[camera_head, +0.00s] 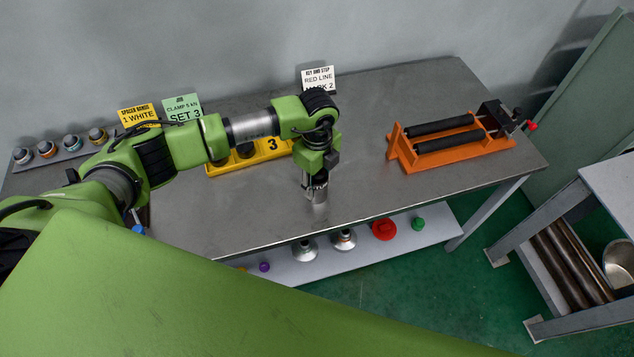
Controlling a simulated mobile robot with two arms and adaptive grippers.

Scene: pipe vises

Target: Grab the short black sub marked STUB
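My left gripper (315,195) points down over the middle of the grey metal bench (390,195), in front of the sign reading RED LINE MARK 2. Its fingertips look small and silvery, and I cannot tell whether they are apart or hold anything. A yellow rack marked 3 (268,155) stands left of the gripper. Dark round pieces (245,150) sit in the rack, partly hidden by my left arm. No STUB marking is readable, so I cannot tell which piece is the short black sub. My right gripper is not in view.
An orange roller stand (448,145) is on the bench's right part. A grey rail of several ringed fittings (70,148) lies at the far left. Sign cards (182,108) stand along the back. A lower shelf (385,243) holds caps. The bench between gripper and roller stand is clear.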

